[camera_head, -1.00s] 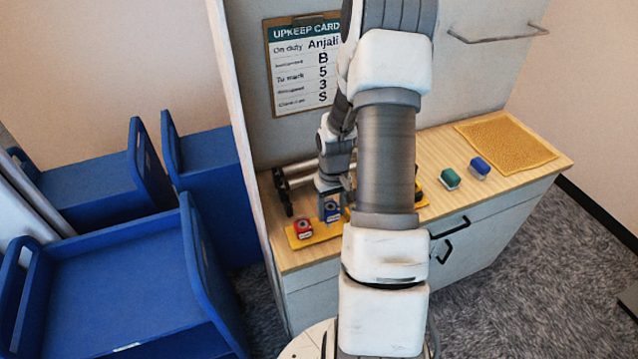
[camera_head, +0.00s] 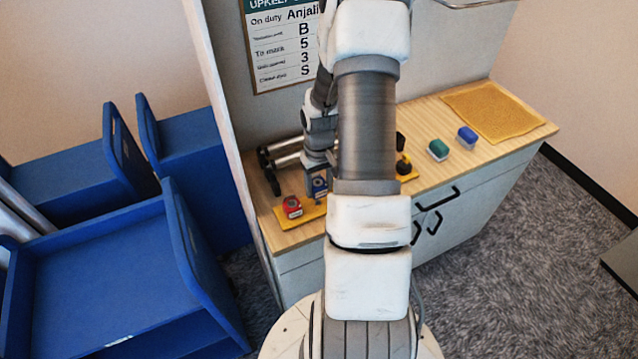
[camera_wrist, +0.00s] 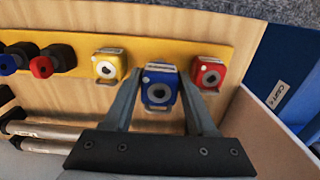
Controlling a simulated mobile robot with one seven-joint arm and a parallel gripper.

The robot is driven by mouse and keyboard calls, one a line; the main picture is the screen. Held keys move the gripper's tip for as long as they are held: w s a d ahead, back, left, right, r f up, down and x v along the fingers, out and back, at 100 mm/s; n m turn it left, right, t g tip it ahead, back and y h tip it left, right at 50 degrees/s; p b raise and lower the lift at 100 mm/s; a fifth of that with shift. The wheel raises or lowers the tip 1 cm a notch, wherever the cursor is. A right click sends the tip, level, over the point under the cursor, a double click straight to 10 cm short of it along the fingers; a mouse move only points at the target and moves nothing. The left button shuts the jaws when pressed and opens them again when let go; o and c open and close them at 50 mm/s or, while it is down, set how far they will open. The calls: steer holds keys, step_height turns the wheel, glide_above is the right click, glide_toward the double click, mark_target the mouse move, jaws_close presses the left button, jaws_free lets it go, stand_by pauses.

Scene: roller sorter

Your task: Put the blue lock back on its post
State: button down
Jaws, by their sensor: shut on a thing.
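My gripper (camera_wrist: 160,93) is shut on the blue lock (camera_wrist: 160,87), a blue block with a pale round face and a metal loop, with one finger on each side. In the wrist view it sits between a yellow lock (camera_wrist: 108,66) and a red lock (camera_wrist: 208,74) on a yellow strip (camera_wrist: 185,45). The blue lock overlaps the strip's edge; its post is hidden, and I cannot tell if the lock touches it. In the head view the blue lock (camera_head: 319,187) is just right of the red lock (camera_head: 292,206), below my gripper (camera_head: 318,178).
Red (camera_wrist: 42,66) and blue (camera_wrist: 8,63) knobs stand at the strip's other end. Metal rollers (camera_head: 285,155) lie behind. A green block (camera_head: 438,149), a blue block (camera_head: 467,137) and a tan mat (camera_head: 493,111) are on the counter's right. Blue carts (camera_head: 90,260) stand at left.

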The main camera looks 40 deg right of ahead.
mark_target(319, 197)
steer(key=shift+f, duration=0.5)
steer(key=shift+f+b, duration=0.25)
steer(key=shift+b, duration=0.15)
steer(key=shift+f+b, duration=1)
steer(key=shift+f, duration=0.1)
steer(key=shift+f+b, duration=0.35)
steer(key=shift+f, duration=0.05)
stand_by(0.4)
steer(key=shift+c, duration=0.6)
jaws_free()
step_height(319, 197, up, 17)
steer(key=shift+r, duration=0.2)
